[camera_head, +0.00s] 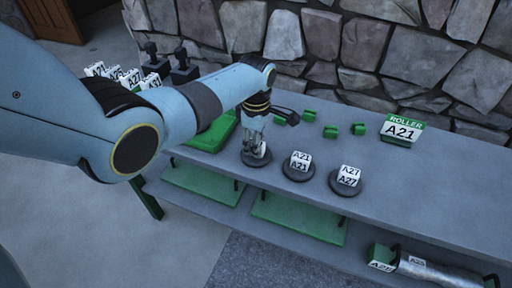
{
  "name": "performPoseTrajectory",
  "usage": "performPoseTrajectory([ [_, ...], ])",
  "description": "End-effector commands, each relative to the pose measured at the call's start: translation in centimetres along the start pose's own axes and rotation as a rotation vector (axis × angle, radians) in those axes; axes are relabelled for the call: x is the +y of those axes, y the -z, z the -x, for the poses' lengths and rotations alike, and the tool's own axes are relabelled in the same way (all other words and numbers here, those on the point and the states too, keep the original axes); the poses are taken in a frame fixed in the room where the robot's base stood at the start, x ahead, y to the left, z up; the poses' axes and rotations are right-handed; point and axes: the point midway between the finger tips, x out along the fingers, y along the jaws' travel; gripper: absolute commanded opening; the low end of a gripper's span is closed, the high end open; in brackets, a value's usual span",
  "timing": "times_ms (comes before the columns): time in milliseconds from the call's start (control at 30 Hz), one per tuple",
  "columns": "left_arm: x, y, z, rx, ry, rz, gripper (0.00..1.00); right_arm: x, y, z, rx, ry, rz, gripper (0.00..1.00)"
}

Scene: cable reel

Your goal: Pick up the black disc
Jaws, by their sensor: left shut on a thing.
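Three black discs, each with a white labelled block on top, stand in a row on the grey bench. My left gripper (256,150) points down over the leftmost black disc (248,162) and is shut on its white block, which it partly hides. The disc appears to be at bench height; I cannot tell whether it is touching. The middle black disc (299,175) has a block marked A21. The right black disc (347,190) has a block marked A27. My right gripper is not in view.
A green tray (213,133) lies left of my gripper. Several small green blocks (330,132) and a ROLLER A21 sign (401,130) stand toward the back. Black handled objects (183,65) and labelled white blocks are at the far left. A stone wall is behind. Green shelf panels (300,218) lie below.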

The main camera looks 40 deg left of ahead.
Motion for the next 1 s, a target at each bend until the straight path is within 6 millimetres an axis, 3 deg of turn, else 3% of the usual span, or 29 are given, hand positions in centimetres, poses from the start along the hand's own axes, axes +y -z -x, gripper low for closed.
performPoseTrajectory([
  [167, 0.1, 0.0, 1.2, 0.000, -0.004, 0.000, 0.00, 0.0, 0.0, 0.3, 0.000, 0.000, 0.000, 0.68],
  [367, 0.2, -0.2, 4.6, -0.002, -0.006, -0.001, 0.00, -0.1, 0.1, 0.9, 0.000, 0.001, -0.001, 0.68],
  [700, -0.6, -8.1, 8.8, -0.005, -0.004, -0.002, 0.00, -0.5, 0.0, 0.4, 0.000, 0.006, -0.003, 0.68],
  [1000, -1.0, -11.4, 11.1, -0.001, -0.003, 0.000, 0.00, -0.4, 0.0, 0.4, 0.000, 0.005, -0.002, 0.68],
])
